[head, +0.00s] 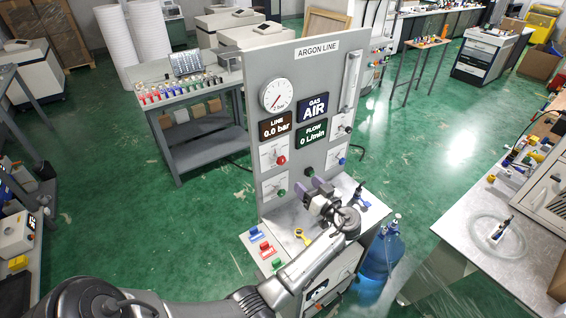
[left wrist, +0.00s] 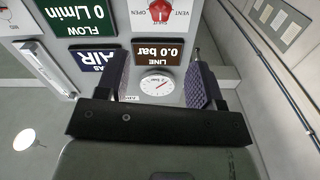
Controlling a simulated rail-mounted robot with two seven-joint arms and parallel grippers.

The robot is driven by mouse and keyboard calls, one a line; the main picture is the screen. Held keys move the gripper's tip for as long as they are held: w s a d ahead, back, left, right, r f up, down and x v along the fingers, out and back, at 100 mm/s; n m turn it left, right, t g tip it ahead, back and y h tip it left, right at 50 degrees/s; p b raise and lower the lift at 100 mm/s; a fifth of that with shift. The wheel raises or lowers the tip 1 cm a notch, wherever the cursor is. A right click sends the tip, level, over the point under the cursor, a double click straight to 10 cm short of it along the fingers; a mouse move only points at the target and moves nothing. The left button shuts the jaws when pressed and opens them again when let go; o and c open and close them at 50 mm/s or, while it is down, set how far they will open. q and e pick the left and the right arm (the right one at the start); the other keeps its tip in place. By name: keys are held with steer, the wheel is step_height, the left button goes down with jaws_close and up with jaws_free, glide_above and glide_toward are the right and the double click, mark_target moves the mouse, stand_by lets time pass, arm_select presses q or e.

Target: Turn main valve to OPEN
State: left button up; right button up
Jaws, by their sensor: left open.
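The grey ARGON LINE panel (head: 318,75) stands upright on a bench cabinet. I cannot read which is the main valve. The red knob also shows upside down in the left wrist view (left wrist: 158,10), on a plate reading VENT and OPEN. My left gripper (head: 321,188) is open and empty before the lower panel; it also shows in the wrist view (left wrist: 161,80).
A pressure gauge (head: 277,95) and displays reading 0.0 bar, AIR and 0 L/min are on the panel. Coloured blocks (head: 265,247) and a yellow tool (head: 301,236) lie on the bench top. A blue bottle (head: 383,252) stands on the floor to the right.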

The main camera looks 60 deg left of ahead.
mark_target(283, 162)
arm_select(q)
steer(key=a+p, duration=0.1)
steer(key=a, duration=0.2)
steer(key=a+p, duration=0.1)
steer(key=a, duration=0.3)
steer(key=a+p, duration=0.1)
steer(key=a, duration=0.3)
steer(key=shift+s+a+r+p, duration=0.1)
steer(key=shift+s+a+p, duration=0.15)
steer(key=shift+s+p, duration=0.05)
steer(key=shift+a, duration=1.05)
steer(key=shift+c, duration=0.2)
steer(key=c, duration=0.9)
